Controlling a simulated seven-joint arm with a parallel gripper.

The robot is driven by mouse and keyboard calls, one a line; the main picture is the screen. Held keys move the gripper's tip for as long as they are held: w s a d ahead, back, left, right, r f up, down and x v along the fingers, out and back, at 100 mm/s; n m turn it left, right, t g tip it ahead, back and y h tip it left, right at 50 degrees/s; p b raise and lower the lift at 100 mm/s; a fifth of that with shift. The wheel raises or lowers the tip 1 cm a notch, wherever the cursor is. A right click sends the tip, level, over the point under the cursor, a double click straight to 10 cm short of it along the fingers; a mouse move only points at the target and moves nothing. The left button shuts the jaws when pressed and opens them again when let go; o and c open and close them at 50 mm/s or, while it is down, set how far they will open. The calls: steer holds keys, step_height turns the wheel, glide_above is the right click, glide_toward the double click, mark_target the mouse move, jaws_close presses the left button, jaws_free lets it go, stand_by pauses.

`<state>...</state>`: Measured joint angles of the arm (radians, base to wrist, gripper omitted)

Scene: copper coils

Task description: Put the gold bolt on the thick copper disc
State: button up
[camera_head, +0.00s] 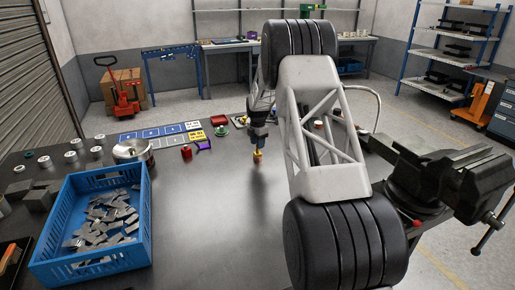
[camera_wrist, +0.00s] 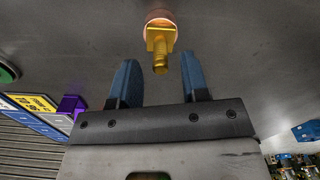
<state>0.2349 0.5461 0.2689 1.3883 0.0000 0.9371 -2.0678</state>
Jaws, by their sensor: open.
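The gold bolt (camera_wrist: 160,45) is in the wrist view, just beyond and between my fingertips. Its far end meets a round, copper-coloured piece (camera_wrist: 158,16) that looks like the thick copper disc; the bolt seems to stand on it. The top of this piece is cut by the frame edge. In the head view the gold bolt (camera_head: 257,154) shows small on the dark table, right under my gripper (camera_head: 258,146). My gripper (camera_wrist: 158,64) is open, with its two blue fingers apart on either side of the bolt's near end.
A blue crate (camera_head: 137,243) of metal pieces stands at the left. A red cylinder (camera_head: 186,153), a purple bracket (camera_head: 204,145) and a metal bowl (camera_head: 131,151) lie left of my gripper. A vise (camera_head: 445,180) stands at the right. The table's middle front is clear.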

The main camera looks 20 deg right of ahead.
mark_target(257, 154)
step_height(257, 154, up, 9)
stand_by(0.4)
steer(key=shift+f, duration=0.1)
stand_by(0.6)
steer(key=s+a+r+m, duration=0.4)
steer(key=s+a+r, duration=0.15)
steer(key=s, duration=0.45)
steer(key=s+a+r+m+t, duration=0.1)
steer(key=s+a+r+m, duration=0.2)
steer(key=s+a+r, duration=0.55)
steer(key=s+a+r+m, duration=0.1)
steer(key=s+r+m, duration=0.35)
steer(key=s, duration=0.85)
steer(key=s+a+f+m, duration=0.1)
steer(key=s+a+m, duration=0.1)
steer(key=s, duration=0.9)
steer(key=s+a+f+m+t, duration=0.1)
steer(key=s+a+m, duration=0.2)
steer(key=s, duration=0.9)
steer(key=s+a+f+m, duration=0.1)
steer(key=s+m, duration=0.3)
steer(key=s, duration=0.8)
steer(key=shift+a+f+m+t, duration=0.3)
steer(key=shift+a+m, duration=0.05)
steer(key=shift+a, duration=0.45)
